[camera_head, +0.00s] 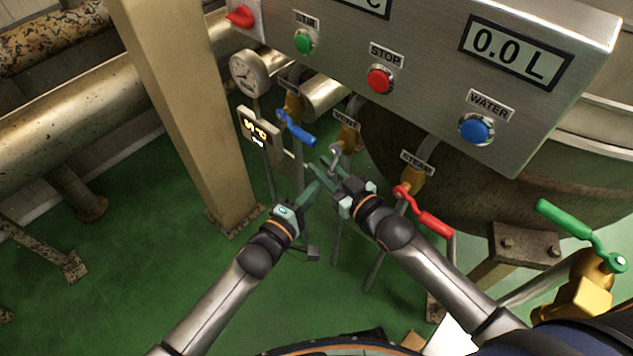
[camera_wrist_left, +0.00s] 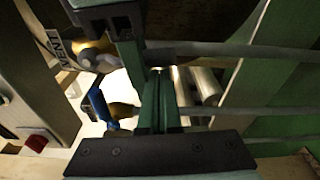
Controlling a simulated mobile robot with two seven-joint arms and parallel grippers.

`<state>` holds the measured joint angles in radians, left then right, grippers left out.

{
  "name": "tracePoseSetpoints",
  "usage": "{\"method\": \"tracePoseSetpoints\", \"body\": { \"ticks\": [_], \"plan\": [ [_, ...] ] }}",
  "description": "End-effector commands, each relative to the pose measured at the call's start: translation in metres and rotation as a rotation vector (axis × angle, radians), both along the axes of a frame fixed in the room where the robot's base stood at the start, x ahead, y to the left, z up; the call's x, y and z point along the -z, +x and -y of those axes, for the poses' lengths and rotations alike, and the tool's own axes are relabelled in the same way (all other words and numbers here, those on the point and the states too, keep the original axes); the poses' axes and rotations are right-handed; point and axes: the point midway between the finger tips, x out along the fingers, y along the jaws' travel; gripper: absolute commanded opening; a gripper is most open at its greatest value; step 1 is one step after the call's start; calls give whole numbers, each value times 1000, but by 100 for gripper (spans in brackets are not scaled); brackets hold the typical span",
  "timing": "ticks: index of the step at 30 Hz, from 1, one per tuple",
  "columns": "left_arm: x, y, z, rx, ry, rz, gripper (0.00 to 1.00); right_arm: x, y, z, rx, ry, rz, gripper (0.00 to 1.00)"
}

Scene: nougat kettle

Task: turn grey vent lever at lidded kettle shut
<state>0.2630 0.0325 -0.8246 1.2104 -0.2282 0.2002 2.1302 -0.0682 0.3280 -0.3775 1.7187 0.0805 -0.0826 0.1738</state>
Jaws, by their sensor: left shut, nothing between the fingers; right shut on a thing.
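The grey vent lever (camera_head: 335,152) sits on a brass valve under the middle label in the head view, in front of the kettle (camera_head: 480,195). Its far end is hidden by my right gripper (camera_head: 322,172), which is shut on it. My left gripper (camera_head: 314,187) is shut and empty, just left of and below the right one; its closed green fingers (camera_wrist_left: 158,100) fill the middle of the left wrist view. The VENT label (camera_wrist_left: 55,48) shows at upper left there. Whether the kettle is lidded cannot be seen.
A blue lever (camera_head: 296,128) is close on the left, a red steam lever (camera_head: 425,212) close on the right. A green lever (camera_head: 570,222) is at far right. The control panel (camera_head: 430,60) overhangs above; a beige post (camera_head: 185,110) stands left. Green floor (camera_head: 130,270) is open at lower left.

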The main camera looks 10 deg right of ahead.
Motion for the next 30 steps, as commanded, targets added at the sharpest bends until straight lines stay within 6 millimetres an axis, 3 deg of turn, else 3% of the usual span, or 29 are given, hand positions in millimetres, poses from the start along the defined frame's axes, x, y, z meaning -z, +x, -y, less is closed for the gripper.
{"method": "tracePoseSetpoints", "body": {
  "ticks": [18,19,26,30],
  "plan": [
    [-1,-16,10,9,-38,-50,0,1,0,-1,-1,1,-1,0],
    [-2,-16,10,8,-39,-50,0,1,0,-1,-1,1,-1,28],
    [-2,-14,8,5,-37,-49,0,0,0,-1,-2,1,-1,54],
    [-2,-13,7,3,-35,-49,0,0,-1,-2,-4,2,-1,56]
  ]
}}
